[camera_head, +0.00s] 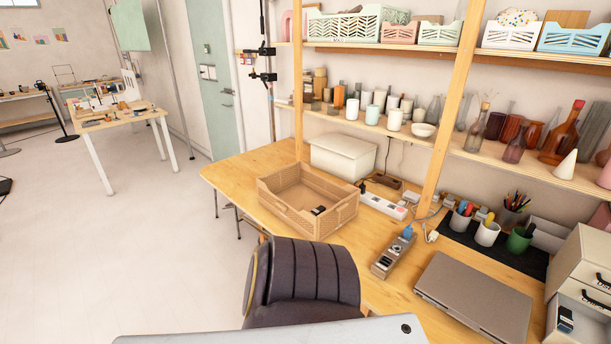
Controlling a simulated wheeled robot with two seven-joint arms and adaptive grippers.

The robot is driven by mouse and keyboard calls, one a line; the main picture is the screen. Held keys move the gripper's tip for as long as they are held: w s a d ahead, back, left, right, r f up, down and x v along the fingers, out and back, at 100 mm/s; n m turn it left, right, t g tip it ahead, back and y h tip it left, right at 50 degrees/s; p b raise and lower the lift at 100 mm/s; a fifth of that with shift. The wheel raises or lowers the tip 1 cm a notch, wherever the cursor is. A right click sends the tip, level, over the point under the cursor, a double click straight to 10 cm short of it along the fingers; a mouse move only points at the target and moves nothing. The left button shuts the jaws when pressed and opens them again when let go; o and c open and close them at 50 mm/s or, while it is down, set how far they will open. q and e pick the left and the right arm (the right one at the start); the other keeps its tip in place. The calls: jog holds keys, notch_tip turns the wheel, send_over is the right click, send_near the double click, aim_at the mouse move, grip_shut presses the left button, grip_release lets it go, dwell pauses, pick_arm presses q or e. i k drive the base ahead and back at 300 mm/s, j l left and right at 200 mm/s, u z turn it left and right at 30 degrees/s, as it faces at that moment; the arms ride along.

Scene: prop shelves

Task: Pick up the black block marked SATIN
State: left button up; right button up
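A small black block (319,210) lies inside the open wooden crate (342,219) on the desk, near the crate's front right wall. Its marking is too small to read, so I cannot tell whether it says SATIN. Another small dark item (566,318) lies in the open white drawer (590,325) at the lower right edge, and its marking is not readable either. Neither of my grippers is in view.
The wooden desk (240,170) holds a white lidded box (343,155), power strips (383,205), a closed laptop (474,295) and pen cups (487,233). A dark chair (305,280) stands in front. Shelves with bottles rise behind. The floor at left is clear.

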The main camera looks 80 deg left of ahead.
aim_at(320, 209)
jog(key=u, duration=2.65)
jog(key=j+z, duration=0.85)
jog(key=i+l, duration=0.05)
